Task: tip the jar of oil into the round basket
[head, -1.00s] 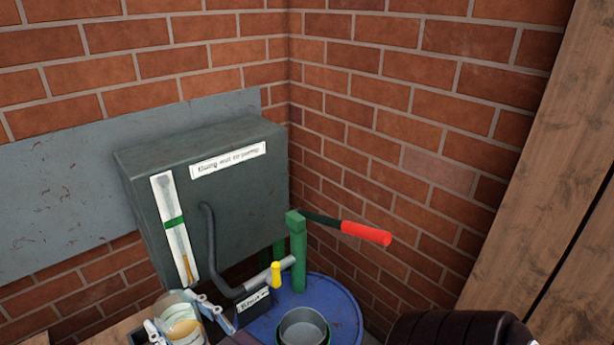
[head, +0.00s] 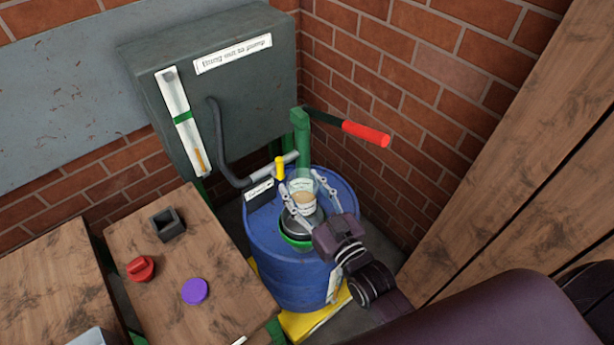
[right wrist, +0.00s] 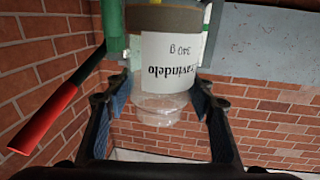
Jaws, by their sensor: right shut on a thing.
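The jar of oil (head: 303,188) is clear, with a pale label and brownish contents low inside. My right gripper (head: 306,190) is shut on it, with one finger on each side. The jar looks about upright, above the round basket (head: 307,222), a grey round vessel with a green rim on the drum's top. The jar and gripper partly hide the basket. In the right wrist view, the jar (right wrist: 168,104) sits between the fingers, with its label upside down and its clear end at the picture's bottom. My left gripper is not in view.
The basket stands on a blue drum (head: 265,252) with a green pump post (head: 301,140) and red-handled lever (head: 366,134) close behind. A grey box (head: 225,85) hangs behind. A wooden table (head: 225,265) at left bears a dark square box (head: 168,224), red piece (head: 141,268) and purple disc (head: 195,291).

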